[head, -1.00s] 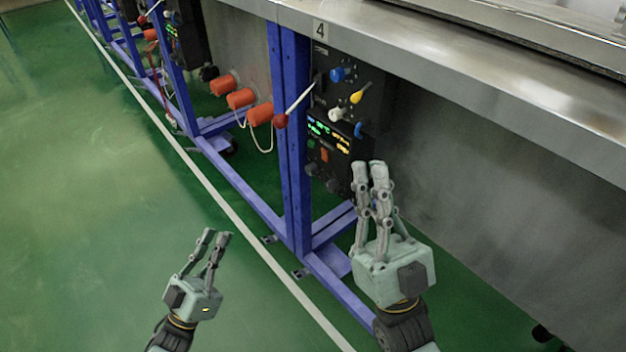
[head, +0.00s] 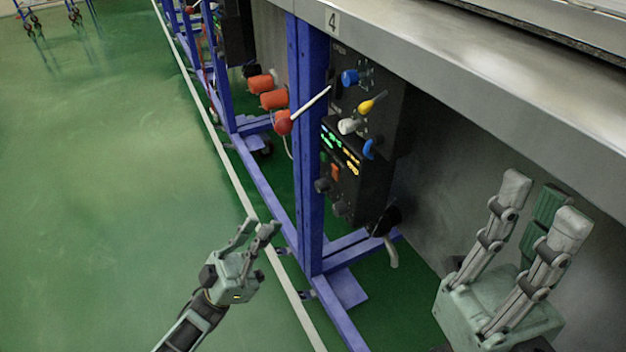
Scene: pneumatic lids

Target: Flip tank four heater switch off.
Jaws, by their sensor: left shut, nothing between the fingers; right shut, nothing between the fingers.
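The tank four control panel (head: 372,195) is a black box under the steel table edge, below the label "4" (head: 333,21). A small orange-red rocker switch (head: 336,172) sits on its lower part, beside a green button (head: 325,157) and below the lit green and yellow displays (head: 341,148). I cannot read which way the rocker is tipped. My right gripper (head: 545,208) is shut and empty, close to the camera at the lower right, well apart from the panel. My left gripper (head: 258,231) is shut and empty, low over the floor, left of the blue frame.
A blue post (head: 309,150) stands just left of the panel. The steel table (head: 480,95) overhangs it. The green floor (head: 110,180) at left is clear.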

